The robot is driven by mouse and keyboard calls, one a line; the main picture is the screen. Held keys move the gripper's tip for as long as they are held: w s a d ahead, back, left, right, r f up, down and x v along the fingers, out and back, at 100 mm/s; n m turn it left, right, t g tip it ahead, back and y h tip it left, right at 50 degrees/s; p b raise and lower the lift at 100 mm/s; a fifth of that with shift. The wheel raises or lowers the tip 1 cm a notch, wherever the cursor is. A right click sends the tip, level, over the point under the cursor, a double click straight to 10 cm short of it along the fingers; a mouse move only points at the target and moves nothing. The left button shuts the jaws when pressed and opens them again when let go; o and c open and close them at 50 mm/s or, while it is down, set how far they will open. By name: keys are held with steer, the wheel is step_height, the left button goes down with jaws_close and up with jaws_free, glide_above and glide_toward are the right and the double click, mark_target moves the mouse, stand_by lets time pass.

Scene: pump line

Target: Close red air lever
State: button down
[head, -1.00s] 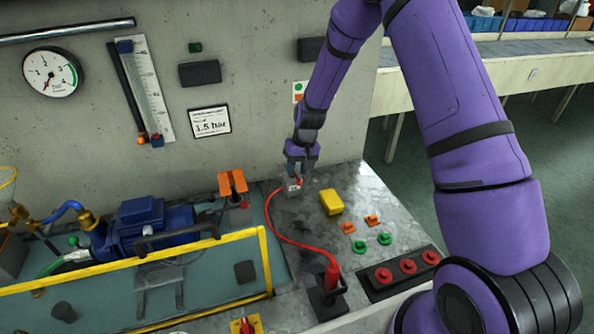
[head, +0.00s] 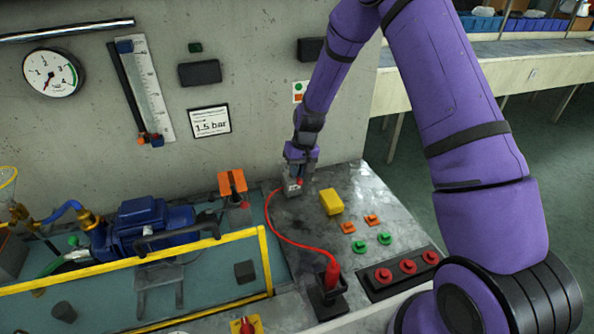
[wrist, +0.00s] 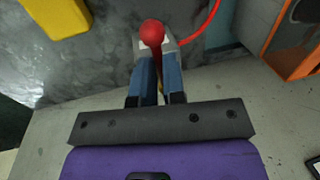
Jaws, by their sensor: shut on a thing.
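The red air lever shows in the wrist view as a red ball knob (wrist: 152,32) on a red stem that runs back between my blue fingers. In the head view its small red end (head: 300,181) shows at the front of my gripper, on a small grey valve block (head: 292,189). My gripper (head: 299,165) points down over the block near the back wall. It is shut on the lever; in the wrist view its fingers (wrist: 158,75) lie on both sides of the stem. The lever's lower part is mostly hidden by the fingers.
A red hose (head: 275,232) curves from the block to a red-handled nozzle (head: 331,275). A yellow box (head: 331,201) stands close on the right, an orange bracket (head: 232,182) on the left. Buttons (head: 407,266) lie front right. The wall is close behind.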

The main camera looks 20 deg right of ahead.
steer(key=shift+d, duration=0.1)
steer(key=shift+w+d+n+g+h, duration=0.35)
steer(key=shift+w+d+n, duration=0.25)
steer(key=shift+n, duration=2.35)
steer(key=shift+w+d+n+g+h, duration=0.4)
steer(key=shift+w+n, duration=0.35)
steer(key=shift+n, duration=2.15)
steer(key=shift+w+d+n+g+h, duration=0.35)
steer(key=shift+w+d+n, duration=0.25)
steer(key=shift+n, duration=2.35)
steer(key=shift+w+a, duration=0.1)
steer(key=shift+w, duration=0.05)
steer(key=c, duration=1.2)
jaws_free()
steer(key=shift+c, duration=0.2)
steer(key=shift+o, duration=0.2)
steer(key=shift+r, duration=0.1)
